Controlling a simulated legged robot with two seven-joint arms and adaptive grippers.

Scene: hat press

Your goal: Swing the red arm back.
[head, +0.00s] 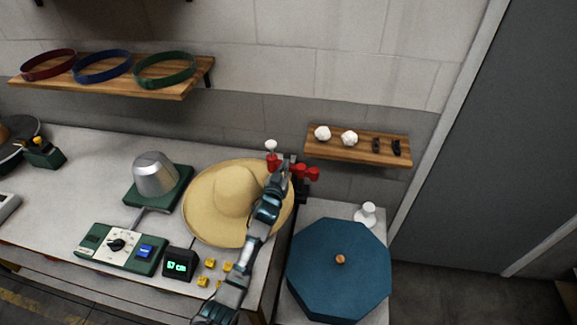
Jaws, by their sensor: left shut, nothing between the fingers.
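The red arm (306,173) is at the back edge of the counter, by the wall. Red parts show on both sides of my left gripper, and the part on the left (272,161) has a white knob above it. My gripper hides the stretch between them. My left gripper (287,164) is shut with nothing held. It is at the red parts in the picture, but I cannot tell whether it touches them. My right gripper is not in view.
A straw hat (213,214) lies under my left forearm. A blue octagonal box (338,270) stands to the right. A small shelf (324,149) with white pieces is just right of the red arm. A metal dome (155,173) and control panel (93,243) are left.

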